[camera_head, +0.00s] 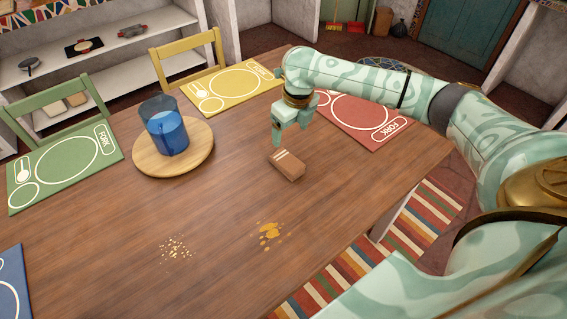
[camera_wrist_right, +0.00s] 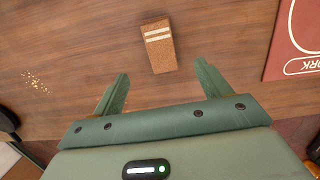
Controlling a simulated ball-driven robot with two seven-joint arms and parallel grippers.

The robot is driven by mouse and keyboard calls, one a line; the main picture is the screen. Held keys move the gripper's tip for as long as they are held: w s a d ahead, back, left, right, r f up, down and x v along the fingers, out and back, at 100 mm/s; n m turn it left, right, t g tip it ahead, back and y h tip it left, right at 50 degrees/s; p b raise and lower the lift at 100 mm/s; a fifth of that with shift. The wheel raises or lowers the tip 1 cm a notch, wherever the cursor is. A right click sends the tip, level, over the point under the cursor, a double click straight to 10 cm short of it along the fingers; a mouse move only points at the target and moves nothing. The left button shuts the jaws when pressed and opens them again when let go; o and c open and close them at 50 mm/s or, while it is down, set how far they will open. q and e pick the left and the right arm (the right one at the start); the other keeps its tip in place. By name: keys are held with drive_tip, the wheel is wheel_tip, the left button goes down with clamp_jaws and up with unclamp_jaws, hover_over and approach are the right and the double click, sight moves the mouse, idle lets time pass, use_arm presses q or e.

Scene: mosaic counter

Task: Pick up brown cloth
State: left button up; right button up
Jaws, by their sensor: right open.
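The brown cloth (camera_head: 286,166) is a small folded block with pale stripes at one end. It lies on the wooden table, right of the round board. In the right wrist view the cloth (camera_wrist_right: 159,48) lies beyond the fingertips, roughly midway between them. My right gripper (camera_head: 284,141) is above the table, just behind the cloth in the head view, and apart from it. In the right wrist view its two fingers (camera_wrist_right: 162,78) are spread with nothing between them. My left gripper is in neither view.
Green (camera_head: 52,180), yellow (camera_head: 262,77) and red (camera_head: 345,127) placemats line the edges. The table around the cloth is clear.

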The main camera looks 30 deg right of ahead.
drive_tip(key=b, duration=0.2)
hover_over(287, 160)
wheel_tip(287, 160, down, 7)
drive_tip(key=shift+s+r, duration=0.1)
drive_tip(key=shift+f+b, duration=0.35)
drive_tip(key=shift+f, duration=0.2)
wheel_tip(287, 160, down, 5)
drive_tip(key=b, duration=0.2)
drive_tip(key=shift+f+b, duration=0.2)
drive_tip(key=shift+b, duration=0.2)
drive_tip(key=shift+r, duration=0.15)
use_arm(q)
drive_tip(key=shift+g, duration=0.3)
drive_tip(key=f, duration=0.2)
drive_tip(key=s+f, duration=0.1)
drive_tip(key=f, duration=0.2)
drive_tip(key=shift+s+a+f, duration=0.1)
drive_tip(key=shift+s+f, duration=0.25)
use_arm(e)
drive_tip(key=c, duration=1.1)
